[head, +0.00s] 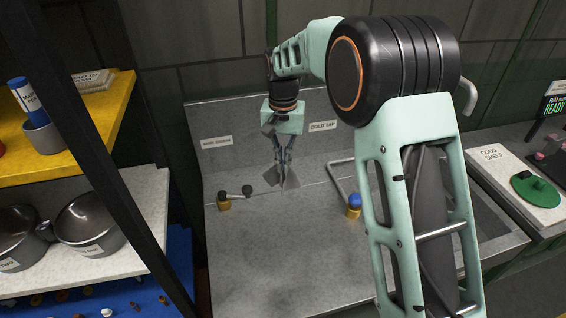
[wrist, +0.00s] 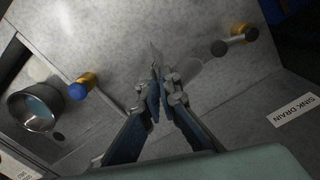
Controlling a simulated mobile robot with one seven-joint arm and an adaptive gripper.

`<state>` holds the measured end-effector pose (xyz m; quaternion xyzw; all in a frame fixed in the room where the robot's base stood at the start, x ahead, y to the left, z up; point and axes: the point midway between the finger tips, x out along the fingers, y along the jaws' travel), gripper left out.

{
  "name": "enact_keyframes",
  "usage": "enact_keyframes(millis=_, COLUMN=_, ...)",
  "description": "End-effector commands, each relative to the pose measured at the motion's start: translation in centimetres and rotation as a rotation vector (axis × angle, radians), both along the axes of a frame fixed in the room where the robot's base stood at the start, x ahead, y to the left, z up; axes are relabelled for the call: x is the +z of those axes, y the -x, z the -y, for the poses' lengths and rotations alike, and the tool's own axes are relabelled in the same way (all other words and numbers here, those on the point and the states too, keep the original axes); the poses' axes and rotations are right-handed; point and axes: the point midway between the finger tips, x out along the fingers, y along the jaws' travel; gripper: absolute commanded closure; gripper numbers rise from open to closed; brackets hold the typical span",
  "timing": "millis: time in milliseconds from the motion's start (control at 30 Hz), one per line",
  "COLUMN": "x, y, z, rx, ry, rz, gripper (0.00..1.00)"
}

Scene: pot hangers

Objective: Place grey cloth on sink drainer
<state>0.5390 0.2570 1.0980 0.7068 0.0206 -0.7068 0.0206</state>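My gripper (head: 285,162) points down above the back of the grey sink drainer (head: 275,265). Its fingers are nearly together, with the grey cloth (head: 292,182) pinched at the tips and hanging below them. In the wrist view, my gripper (wrist: 161,82) shows the cloth (wrist: 188,73) as thin grey folds beyond the fingertips. The cloth blends with the grey surface, so I cannot tell whether its lower edge touches the drainer. A "SINK DRAIN" label (wrist: 296,110) is on the upright panel behind the drainer.
A brass tap with a dark lever (head: 234,196) stands left of my gripper, and a blue-topped tap (head: 354,204) stands right. The wrist view shows a metal pot (wrist: 38,108) beyond the blue tap. Shelves with pots (head: 88,224) are at left. The drainer's front is clear.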

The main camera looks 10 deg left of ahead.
Motion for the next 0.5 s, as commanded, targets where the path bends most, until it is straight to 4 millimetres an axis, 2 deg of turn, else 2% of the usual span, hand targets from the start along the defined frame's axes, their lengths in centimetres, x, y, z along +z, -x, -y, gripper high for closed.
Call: enact_keyframes(millis=500, x=0.0, y=0.36, z=0.02, rx=0.001, ry=0.0, rz=0.0, gripper=1.0)
